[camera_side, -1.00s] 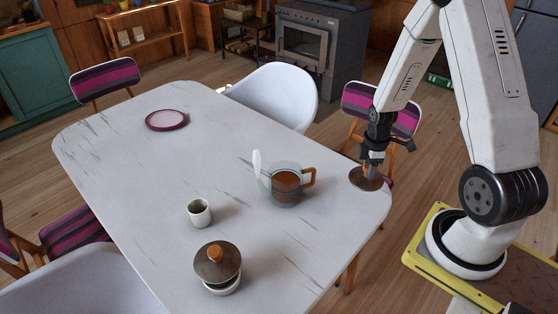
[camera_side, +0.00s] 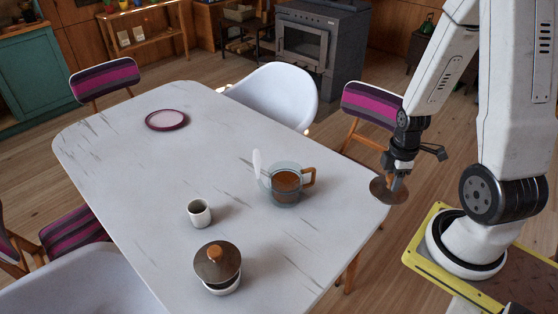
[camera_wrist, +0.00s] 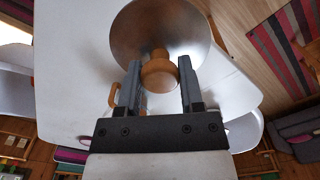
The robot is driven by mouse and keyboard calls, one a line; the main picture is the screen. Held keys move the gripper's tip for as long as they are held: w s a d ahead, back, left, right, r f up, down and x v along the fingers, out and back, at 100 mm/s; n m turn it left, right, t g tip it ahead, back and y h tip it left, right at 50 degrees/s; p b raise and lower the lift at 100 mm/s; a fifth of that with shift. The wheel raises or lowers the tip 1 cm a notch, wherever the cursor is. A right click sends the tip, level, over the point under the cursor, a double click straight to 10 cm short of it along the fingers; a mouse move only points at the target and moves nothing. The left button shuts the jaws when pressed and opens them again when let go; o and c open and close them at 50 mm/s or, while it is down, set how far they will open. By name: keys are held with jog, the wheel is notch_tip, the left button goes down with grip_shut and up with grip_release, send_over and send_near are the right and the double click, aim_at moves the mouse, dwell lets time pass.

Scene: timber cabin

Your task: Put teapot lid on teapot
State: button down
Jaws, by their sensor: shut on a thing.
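The teapot (camera_side: 286,187) is glass with a pale spout on its left, an orange-brown handle on its right and brown liquid inside. It stands upright on the table with an open top. The teapot lid (camera_side: 384,194), a dark metallic disc, is by the table's right corner. My gripper (camera_side: 396,180) is shut on its orange-brown knob (camera_wrist: 159,72), and the lid appears held above table height. In the wrist view the lid (camera_wrist: 160,25) spreads beyond the fingers of my gripper (camera_wrist: 159,75). The teapot is mostly hidden there.
A small white cup (camera_side: 199,216) and a pot with a dark lid (camera_side: 217,265) stand on the near part of the table (camera_side: 120,170). A pink-rimmed plate (camera_side: 166,120) lies at the far left. The table is clear between teapot and right corner.

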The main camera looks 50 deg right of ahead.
dwell(0.5)
jog(key=shift+w, duration=0.55)
jog(key=w+a+r+n, duration=0.1)
jog(key=w+a+n, duration=0.1)
jog(key=w, duration=0.6)
jog(key=w+a+r+n, duration=0.2)
jog(key=w+a, duration=0.2)
jog(key=w, duration=0.5)
jog(key=w+a+r+n, duration=0.1)
jog(key=w+a, duration=0.3)
jog(key=w, duration=0.4)
jog(key=shift+w+r+n, duration=0.3)
jog(key=shift+r+n, duration=0.1)
jog(key=shift+n, duration=0.1)
jog(key=shift+f, duration=0.15)
notch_tip(320, 180, down, 6)
jog(key=shift+a+f, duration=0.1)
jog(key=shift+f, duration=0.65)
jog(key=shift+c, duration=0.7)
grip_release()
